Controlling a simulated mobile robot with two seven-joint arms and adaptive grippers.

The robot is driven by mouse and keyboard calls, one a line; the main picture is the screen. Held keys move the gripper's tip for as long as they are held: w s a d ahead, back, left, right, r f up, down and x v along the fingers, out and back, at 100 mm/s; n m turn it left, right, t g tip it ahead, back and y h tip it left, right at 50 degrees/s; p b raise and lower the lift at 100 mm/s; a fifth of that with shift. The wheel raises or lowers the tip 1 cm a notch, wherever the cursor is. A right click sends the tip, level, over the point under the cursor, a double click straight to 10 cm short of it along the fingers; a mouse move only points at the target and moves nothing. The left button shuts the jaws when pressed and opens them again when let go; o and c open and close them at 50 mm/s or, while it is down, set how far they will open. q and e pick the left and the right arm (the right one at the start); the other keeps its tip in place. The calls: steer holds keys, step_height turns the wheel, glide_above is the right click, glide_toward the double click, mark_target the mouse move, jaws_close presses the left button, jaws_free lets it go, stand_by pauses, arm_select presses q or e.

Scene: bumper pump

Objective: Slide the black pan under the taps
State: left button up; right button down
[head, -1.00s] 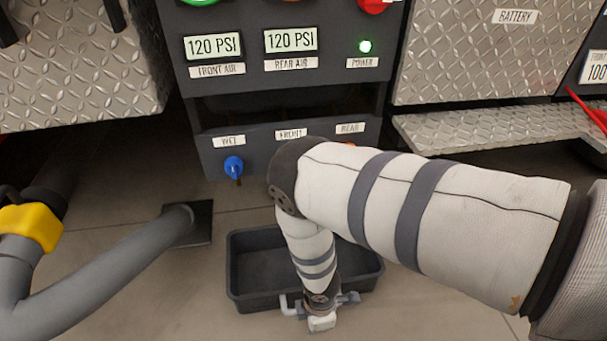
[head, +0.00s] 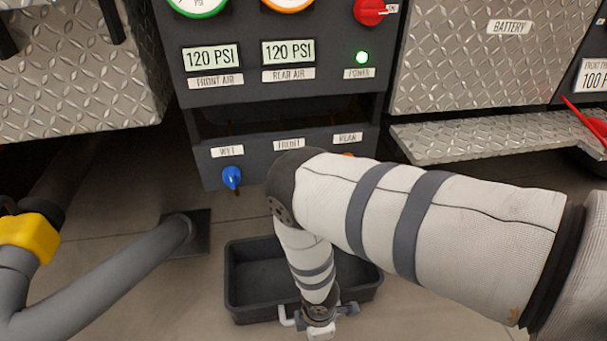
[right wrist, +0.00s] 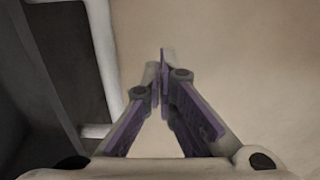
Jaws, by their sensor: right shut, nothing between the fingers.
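The black pan (head: 252,315) lies on the floor in front of the panel, with its middle partly hidden by my right arm. A pale handle shows on its near side. The blue tap (head: 232,178) hangs under the WET label, behind and above the pan's left end. My arm hides the tap under FRONT, and only a bit of orange shows under REAR. My right gripper (head: 321,330) is at the pan's near side. In the right wrist view its fingers (right wrist: 165,62) are shut and empty over bare floor, with the pan (right wrist: 75,60) and its pale handle (right wrist: 106,65) to their left. My left gripper is out of view.
A grey hose (head: 110,280) with a yellow collar (head: 30,235) runs along the floor left of the pan, ending at a dark floor plate (head: 197,240). A diamond-plate step (head: 490,140) juts out at right. Floor between the pan and panel looks clear.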

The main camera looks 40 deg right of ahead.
steer(key=shift+w+d+f+b, duration=0.1)
steer(key=shift+w+d+b, duration=0.5)
steer(key=shift+w+b, duration=0.35)
steer(key=shift+w+d+f+b, duration=0.1)
steer(key=shift+w+d+b, duration=0.5)
steer(key=shift+w+b, duration=0.3)
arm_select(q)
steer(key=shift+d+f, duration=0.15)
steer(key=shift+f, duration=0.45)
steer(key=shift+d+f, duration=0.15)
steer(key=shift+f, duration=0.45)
arm_select(e)
steer(key=w+d, duration=0.5)
steer(key=w, duration=0.3)
steer(key=shift+w+r, duration=0.2)
arm_select(q)
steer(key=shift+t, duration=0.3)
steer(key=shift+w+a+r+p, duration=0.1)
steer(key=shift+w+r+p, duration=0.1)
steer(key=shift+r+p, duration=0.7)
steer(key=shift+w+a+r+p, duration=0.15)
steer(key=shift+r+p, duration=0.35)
steer(key=shift+p, duration=0.8)
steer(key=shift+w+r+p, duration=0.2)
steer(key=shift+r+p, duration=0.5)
steer(key=shift+p, duration=0.4)
arm_select(e)
step_height(320, 180, up, 10)
